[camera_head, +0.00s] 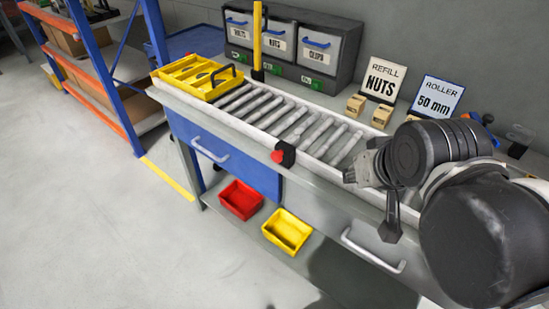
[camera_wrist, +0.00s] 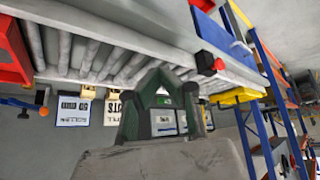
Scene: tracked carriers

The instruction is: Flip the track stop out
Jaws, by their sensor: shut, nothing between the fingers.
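The track stop appears to be the black block with a red knob (camera_head: 284,154) on the front rail of the roller track (camera_head: 235,120). In the wrist view the block and red knob (camera_wrist: 210,64) show on the rail, right of my fingertips. Which way the stop is turned is hard to tell. My gripper (camera_head: 351,176) is at the front rail, right of the stop and apart from it. In the wrist view its fingers (camera_wrist: 164,73) come together, shut and empty. A yellow divided carrier (camera_head: 200,77) with a black handle sits at the track's left end.
A yellow post (camera_head: 257,40) stands behind the track. Grey bins (camera_head: 310,45), small wooden blocks (camera_head: 381,116) and the NUTS (camera_head: 382,80) and ROLLER (camera_head: 437,95) signs stand along the back. Red (camera_head: 240,199) and yellow (camera_head: 287,231) bins lie below. The rollers between carrier and gripper are clear.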

